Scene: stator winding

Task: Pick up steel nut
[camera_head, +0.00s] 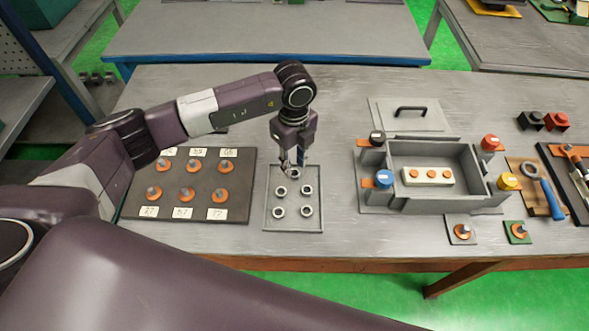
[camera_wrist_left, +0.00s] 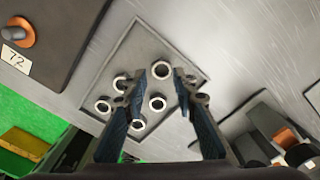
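Several steel nuts lie on a flat grey tray (camera_head: 293,226) in the head view, including a front-left nut (camera_head: 279,212) and a front-right nut (camera_head: 306,211). My left gripper (camera_head: 292,172) points down over the back of this tray, close to a back nut (camera_head: 295,173) that it partly hides. In the left wrist view the gripper (camera_wrist_left: 160,73) has its two fingers apart, with one nut (camera_wrist_left: 162,69) showing between the fingertips. I cannot tell how far above that nut the tips are. Nothing is held. My right gripper is not in view.
Left of the tray is a dark board (camera_head: 240,185) with orange-based pegs and number labels. To the right stands a grey box (camera_head: 405,200) with coloured knobs at its corners. A lid (camera_head: 430,115) with a black handle lies behind it. Bare table separates tray and box.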

